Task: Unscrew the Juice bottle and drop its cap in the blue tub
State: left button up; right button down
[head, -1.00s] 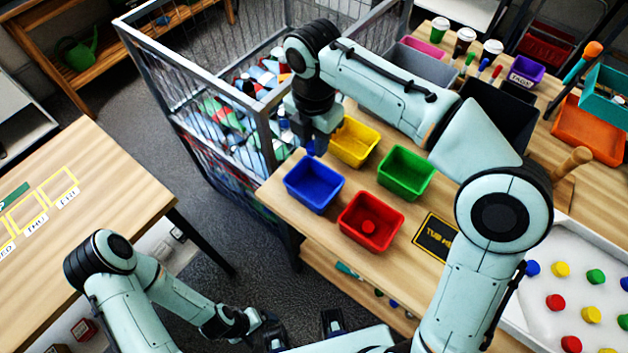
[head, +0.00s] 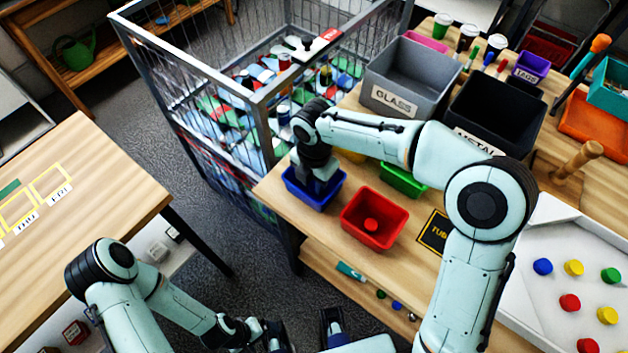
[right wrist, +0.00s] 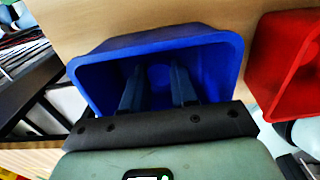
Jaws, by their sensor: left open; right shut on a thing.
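The blue tub (head: 300,190) stands at the near left corner of the wooden table, and it fills the middle of the right wrist view (right wrist: 215,65). My right gripper (head: 317,185) points down into it. In the right wrist view its two fingers (right wrist: 158,88) reach inside the tub, shut on a small blue thing (right wrist: 159,76), which looks like a cap but is mostly hidden. My left gripper (head: 302,334) is low at the bottom edge of the head view, open. I cannot make out the Juice bottle.
The red tub (head: 352,226) with a red cap inside stands right of the blue one. The green tub (head: 402,182) and yellow tub are partly behind my right arm. Grey glass bin (head: 400,107) and black metal bin stand behind. A wire cage (head: 185,95) borders the table's left.

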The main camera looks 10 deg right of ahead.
jog(key=shift+f, duration=0.2)
jog(key=c, duration=0.9)
grip_release()
jog(key=shift+r, duration=0.1)
notch_tip(320, 180, up, 12)
jog(key=shift+r+p, duration=0.1)
jog(key=shift+p, duration=1)
